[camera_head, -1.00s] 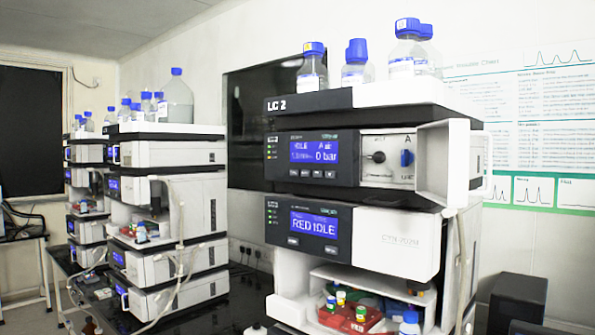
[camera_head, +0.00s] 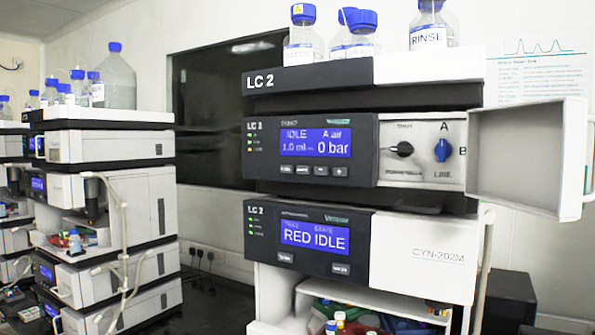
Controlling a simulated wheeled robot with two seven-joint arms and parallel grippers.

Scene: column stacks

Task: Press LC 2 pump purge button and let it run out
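The LC 2 stack stands right of centre. Its pump module (camera_head: 262,150) has a blue display (camera_head: 316,143) reading IDLE, 1.0 ml, A air and 0 bar. A row of small dark buttons (camera_head: 311,171) sits under the display; their labels are too small to read surely. Right of it, the open compartment shows a black knob (camera_head: 398,149) and a blue valve knob (camera_head: 443,150) near the letters A and B. The pump's white door (camera_head: 528,155) is swung open to the right. Neither gripper is in view.
Below the pump, the autosampler (camera_head: 424,257) shows RED IDLE, over an open bay with coloured vial racks. Blue-capped bottles (camera_head: 431,30) stand on top. Another instrument stack (camera_head: 105,145) with tubing stands at left. A dark box (camera_head: 508,300) lies right.

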